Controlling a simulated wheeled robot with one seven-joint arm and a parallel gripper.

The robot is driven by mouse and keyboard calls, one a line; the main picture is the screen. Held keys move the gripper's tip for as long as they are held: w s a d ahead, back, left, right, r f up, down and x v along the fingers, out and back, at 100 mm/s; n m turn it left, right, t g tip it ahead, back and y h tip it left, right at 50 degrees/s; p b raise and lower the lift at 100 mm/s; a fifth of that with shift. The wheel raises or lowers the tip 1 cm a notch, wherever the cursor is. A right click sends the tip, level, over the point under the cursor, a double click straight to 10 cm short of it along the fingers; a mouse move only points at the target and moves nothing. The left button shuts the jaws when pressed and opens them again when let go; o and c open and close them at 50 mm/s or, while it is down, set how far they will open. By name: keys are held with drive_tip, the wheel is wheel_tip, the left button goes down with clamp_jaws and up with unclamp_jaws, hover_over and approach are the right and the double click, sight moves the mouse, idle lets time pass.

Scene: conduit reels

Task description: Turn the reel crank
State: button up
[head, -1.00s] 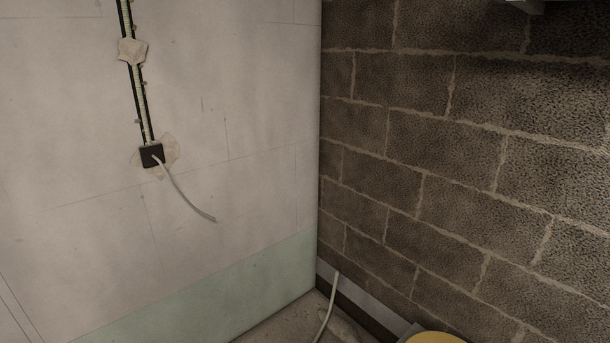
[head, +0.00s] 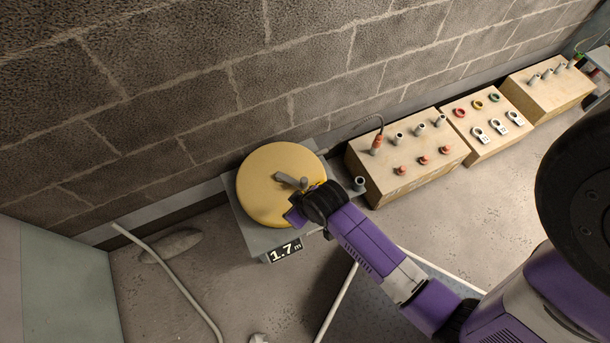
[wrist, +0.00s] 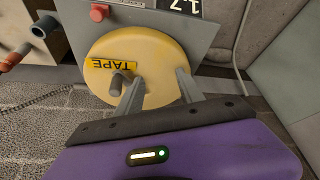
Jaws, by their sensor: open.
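The yellow reel (head: 268,197) is a round disc lying on a grey stand by the block wall. Its grey crank (head: 290,181) sits on its top near the middle. In the wrist view the yellow disc (wrist: 150,53) carries a "TAPE" label, and the crank's grey upright knob (wrist: 116,84) shows in front of it. My gripper (wrist: 155,92) is open, with its two grey fingers over the disc, the left one close beside the knob. I cannot tell whether they touch. In the head view my purple wrist hides part of the crank and disc.
Wooden boxes (head: 393,182) with pegs, rings and fittings stand to the right along the wall. A white cable (head: 175,280) lies on the floor at left. The floor right of the stand is partly clear.

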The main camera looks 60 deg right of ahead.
sight(305, 180)
drive_tip(key=w+d+g, duration=0.1)
drive_tip(key=d, duration=0.2)
drive_tip(key=w+d+g, duration=0.1)
drive_tip(key=d, duration=0.3)
drive_tip(key=w+d+g, duration=0.1)
drive_tip(key=d+g, duration=0.1)
drive_tip(key=d, duration=0.1)
drive_tip(key=shift+w+d+y+b, duration=0.25)
drive_tip(key=shift+w+y+b, duration=0.05)
drive_tip(key=shift+y, duration=0.1)
drive_tip(key=shift+d+r, duration=0.1)
drive_tip(key=shift+d, duration=0.25)
drive_tip(key=shift+d+g, duration=0.15)
drive_tip(key=shift+g, duration=0.15)
wheel_tip(305, 180, down, 8)
drive_tip(key=shift+r+b, duration=0.2)
drive_tip(key=shift+b, duration=0.75)
drive_tip(key=shift+c, duration=0.3)
drive_tip(key=shift+s, duration=0.1)
clamp_jaws()
